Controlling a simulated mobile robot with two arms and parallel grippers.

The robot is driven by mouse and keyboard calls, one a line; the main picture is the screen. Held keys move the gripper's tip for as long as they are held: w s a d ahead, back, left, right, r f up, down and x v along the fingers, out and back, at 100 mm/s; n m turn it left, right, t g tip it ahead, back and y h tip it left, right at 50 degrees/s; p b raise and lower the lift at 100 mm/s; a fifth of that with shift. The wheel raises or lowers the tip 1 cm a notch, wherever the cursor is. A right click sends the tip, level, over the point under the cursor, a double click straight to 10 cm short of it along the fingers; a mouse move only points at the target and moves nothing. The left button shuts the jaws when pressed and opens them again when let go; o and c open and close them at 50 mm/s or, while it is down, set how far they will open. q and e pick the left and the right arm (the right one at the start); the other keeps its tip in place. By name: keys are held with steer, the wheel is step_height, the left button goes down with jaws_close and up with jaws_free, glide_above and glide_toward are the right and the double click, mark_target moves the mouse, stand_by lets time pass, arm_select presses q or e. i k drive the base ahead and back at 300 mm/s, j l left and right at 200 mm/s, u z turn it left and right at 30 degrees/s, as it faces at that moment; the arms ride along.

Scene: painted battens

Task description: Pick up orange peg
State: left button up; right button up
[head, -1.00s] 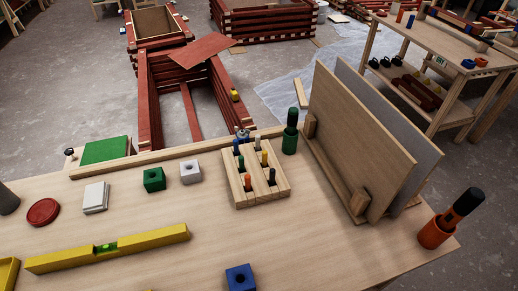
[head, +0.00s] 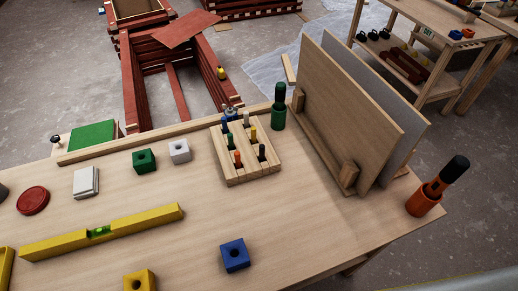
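The orange peg (head: 238,159) stands upright in the front left part of a slatted wooden peg holder (head: 252,176) on the workbench. Several other pegs stand in the same holder, among them a yellow peg (head: 253,135), a dark grey peg (head: 262,152) and blue ones towards the back. The lower end of the orange peg is hidden in the holder. Neither of my grippers is in view.
A dark-handled tool in a green holder (head: 279,119) stands behind the peg holder. Upright boards in a rack (head: 352,115) rise to its right. White (head: 180,152), green (head: 144,161) and blue (head: 235,255) blocks surround it loosely.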

mark_target(237, 154)
steer(key=k+l, duration=0.1)
steer(key=l, duration=0.3)
steer(key=k+l, duration=0.1)
steer(key=l, duration=0.3)
steer(key=k+l, duration=0.1)
steer(key=l, duration=0.3)
steer(key=k+l, duration=0.1)
steer(key=l, duration=0.3)
